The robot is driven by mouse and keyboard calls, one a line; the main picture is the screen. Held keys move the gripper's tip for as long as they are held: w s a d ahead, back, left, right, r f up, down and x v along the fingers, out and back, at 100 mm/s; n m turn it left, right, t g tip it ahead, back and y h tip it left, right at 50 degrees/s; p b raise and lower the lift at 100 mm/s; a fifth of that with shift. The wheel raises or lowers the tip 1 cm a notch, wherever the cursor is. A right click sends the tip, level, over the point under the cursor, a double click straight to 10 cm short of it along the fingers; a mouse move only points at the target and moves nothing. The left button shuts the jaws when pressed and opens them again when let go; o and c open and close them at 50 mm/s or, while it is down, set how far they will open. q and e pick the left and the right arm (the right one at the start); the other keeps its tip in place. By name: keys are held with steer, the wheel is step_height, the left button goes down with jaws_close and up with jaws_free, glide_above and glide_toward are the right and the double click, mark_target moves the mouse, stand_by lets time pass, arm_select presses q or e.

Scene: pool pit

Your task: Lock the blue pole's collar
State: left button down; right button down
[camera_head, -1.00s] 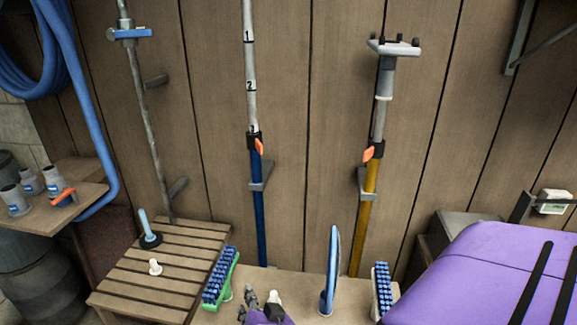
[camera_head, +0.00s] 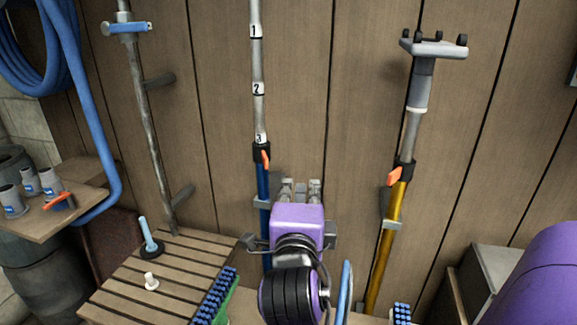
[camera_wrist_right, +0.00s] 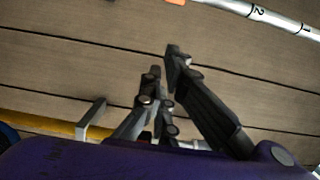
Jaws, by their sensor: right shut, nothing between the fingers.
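The blue pole (camera_head: 263,183) stands against the plank wall, with a pale upper tube marked 1, 2 and 3. Its black collar (camera_head: 259,150) carries an orange lever (camera_head: 266,160) lying close along the pole. In the right wrist view, an orange piece (camera_wrist_right: 175,2), apparently this lever, is cut off at the top edge. My right gripper (camera_head: 300,188) is just right of and below the collar, in front of the wall, and hides part of the blue pole. Its fingers (camera_wrist_right: 164,62) are shut and empty, apart from the lever. My left gripper is out of view.
A yellow pole (camera_head: 381,255) with an orange-lever collar (camera_head: 405,170) stands to the right. A slatted table (camera_head: 180,262) holds small items and a blue-bristled brush (camera_head: 213,297). A side shelf (camera_head: 80,208) and a blue hose (camera_head: 85,110) are left. Bare wall separates the poles.

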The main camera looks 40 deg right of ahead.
mark_target(264, 155)
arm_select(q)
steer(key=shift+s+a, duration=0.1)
arm_select(e)
steer(key=shift+s+a+r, duration=0.1)
steer(key=shift+s, duration=0.05)
